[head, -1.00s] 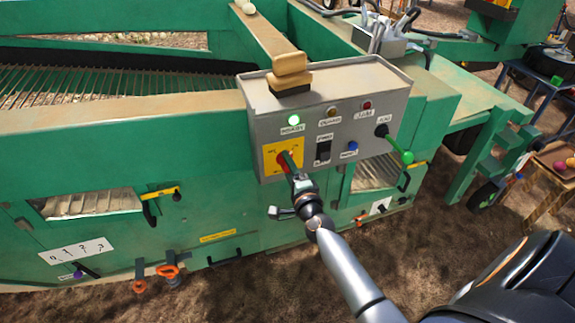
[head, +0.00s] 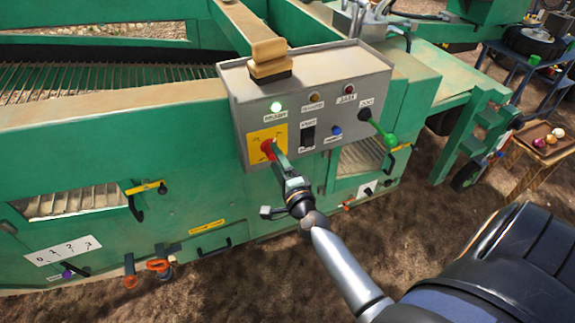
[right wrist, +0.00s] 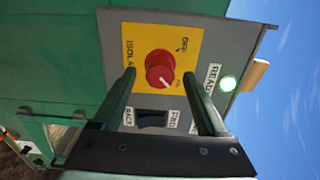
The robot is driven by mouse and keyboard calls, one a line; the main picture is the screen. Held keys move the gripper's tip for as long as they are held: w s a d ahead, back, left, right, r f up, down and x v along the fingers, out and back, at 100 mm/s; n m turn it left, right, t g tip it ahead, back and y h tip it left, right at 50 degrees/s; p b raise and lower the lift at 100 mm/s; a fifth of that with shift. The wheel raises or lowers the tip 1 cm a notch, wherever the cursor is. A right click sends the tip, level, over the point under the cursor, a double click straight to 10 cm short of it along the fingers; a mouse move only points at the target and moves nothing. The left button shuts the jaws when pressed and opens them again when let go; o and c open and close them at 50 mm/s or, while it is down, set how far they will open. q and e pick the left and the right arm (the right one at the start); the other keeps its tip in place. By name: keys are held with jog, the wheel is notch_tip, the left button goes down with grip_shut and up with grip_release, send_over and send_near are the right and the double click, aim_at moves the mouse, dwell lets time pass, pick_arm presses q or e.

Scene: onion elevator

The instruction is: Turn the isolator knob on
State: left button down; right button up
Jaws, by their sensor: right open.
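The red isolator knob (head: 267,147) sits on a yellow plate (head: 256,138) on the grey control box. In the right wrist view the knob (right wrist: 160,70) shows between my fingers, and its pale mark points toward the ON label. My right gripper (head: 277,156) is open in front of the knob. In the right wrist view its two fingers (right wrist: 160,80) stand either side of the knob, with visible space between them and it. Whether the tips reach past its face is hard to tell. My left gripper is not in view.
A green READY light (head: 276,106) is lit above the plate. A black rocker switch (head: 307,136), a blue button (head: 336,131) and a green-ended lever (head: 388,139) are close to the right. A wooden block (head: 268,66) is on top of the box.

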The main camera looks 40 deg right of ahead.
jog(key=v, duration=0.9)
jog(key=shift+b, duration=0.3)
